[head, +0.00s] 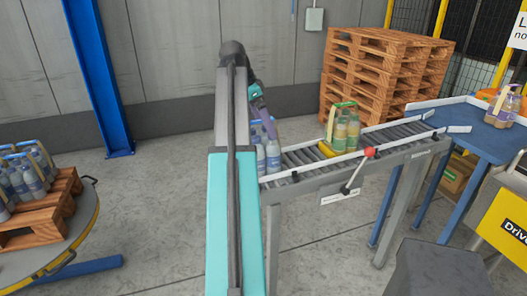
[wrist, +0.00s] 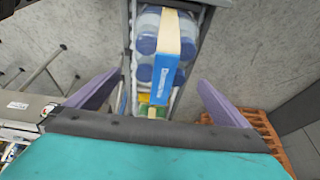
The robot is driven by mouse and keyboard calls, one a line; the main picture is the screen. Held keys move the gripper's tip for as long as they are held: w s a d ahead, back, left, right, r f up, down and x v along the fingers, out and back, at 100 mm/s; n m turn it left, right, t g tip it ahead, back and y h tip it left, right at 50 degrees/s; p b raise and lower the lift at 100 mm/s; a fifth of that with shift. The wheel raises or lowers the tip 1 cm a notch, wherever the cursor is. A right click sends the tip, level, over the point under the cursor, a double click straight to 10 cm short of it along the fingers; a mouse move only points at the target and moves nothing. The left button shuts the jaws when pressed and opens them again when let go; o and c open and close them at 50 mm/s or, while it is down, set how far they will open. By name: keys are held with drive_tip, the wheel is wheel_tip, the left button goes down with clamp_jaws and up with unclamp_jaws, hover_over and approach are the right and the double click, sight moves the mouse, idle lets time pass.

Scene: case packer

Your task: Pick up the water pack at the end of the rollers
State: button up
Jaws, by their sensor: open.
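The water pack (head: 267,157) stands at the near left end of the roller conveyor (head: 300,158), partly hidden behind my arm in the head view. It has clear bluish bottles. In the wrist view the water pack (wrist: 146,46) shows from above, with blue caps and a cream carry strip bearing a blue label. My gripper (head: 264,120) is above the pack in the head view, one purple finger showing. In the wrist view my gripper (wrist: 157,98) is open, its fingers spread to either side of the line of the pack, with nothing held.
A green-and-yellow bottle pack (head: 342,130) stands farther along the rollers. A red-knobbed lever (head: 369,152) sticks out at the conveyor's front. A pallet of packs (head: 42,205) is at left; stacked pallets (head: 375,75) stand behind. A blue table (head: 488,138) is at right.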

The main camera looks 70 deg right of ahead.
drive_tip(key=shift+p+x, duration=0.65)
drive_tip(key=shift+x, duration=1.2)
drive_tip(key=shift+w, duration=0.1)
drive_tip(key=shift+d, duration=0.1)
drive_tip(key=c, duration=1.4)
